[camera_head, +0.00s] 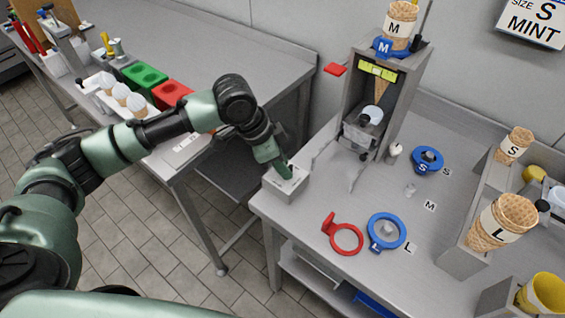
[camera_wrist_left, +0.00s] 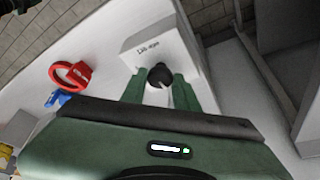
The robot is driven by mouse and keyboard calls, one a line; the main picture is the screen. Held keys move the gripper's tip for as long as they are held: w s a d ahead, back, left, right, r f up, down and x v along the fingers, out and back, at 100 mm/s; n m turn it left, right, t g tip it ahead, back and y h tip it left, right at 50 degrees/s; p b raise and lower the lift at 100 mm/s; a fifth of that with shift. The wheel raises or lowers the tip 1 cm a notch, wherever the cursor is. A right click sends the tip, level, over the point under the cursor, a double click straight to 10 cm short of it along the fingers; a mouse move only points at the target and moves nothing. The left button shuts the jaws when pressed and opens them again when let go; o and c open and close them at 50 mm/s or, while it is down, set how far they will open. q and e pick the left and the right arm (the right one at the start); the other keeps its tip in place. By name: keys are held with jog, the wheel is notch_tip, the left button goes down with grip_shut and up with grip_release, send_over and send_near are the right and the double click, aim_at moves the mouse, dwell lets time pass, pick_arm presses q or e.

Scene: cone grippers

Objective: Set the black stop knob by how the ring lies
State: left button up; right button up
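A black knob (camera_wrist_left: 160,77) sits on a small white box (camera_head: 286,183) with a black printed label, at the near left corner of the right table. The box also shows in the left wrist view (camera_wrist_left: 150,38). My left gripper (camera_head: 284,172) points down at the box, one green finger on each side of the knob; whether they touch it is unclear. In the head view the gripper hides the knob. A red ring (camera_head: 347,240) lies flat on the table, its tab toward the upper left; it shows in the left wrist view (camera_wrist_left: 70,76). My right gripper is not in view.
A blue L ring (camera_head: 387,231) lies beside the red one, and a blue S ring (camera_head: 427,161) lies farther back. A grey cone stand (camera_head: 395,88) carries the blue M ring (camera_head: 386,47). A wall sign (camera_head: 533,22) reads size S, mint. Cone holders stand at right.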

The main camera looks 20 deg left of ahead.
pick_arm(q)
grip_shut()
jog(key=shift+r+m+p, duration=0.25)
jog(key=shift+m+p, duration=0.15)
jog(key=shift+p, duration=0.35)
jog(key=shift+w+f+m+g+p, duration=0.1)
jog(key=shift+f+m+g+p, duration=0.05)
jog(key=shift+m+g+p, duration=0.2)
jog(key=shift+f, duration=0.1)
jog(key=o, duration=0.7)
grip_release()
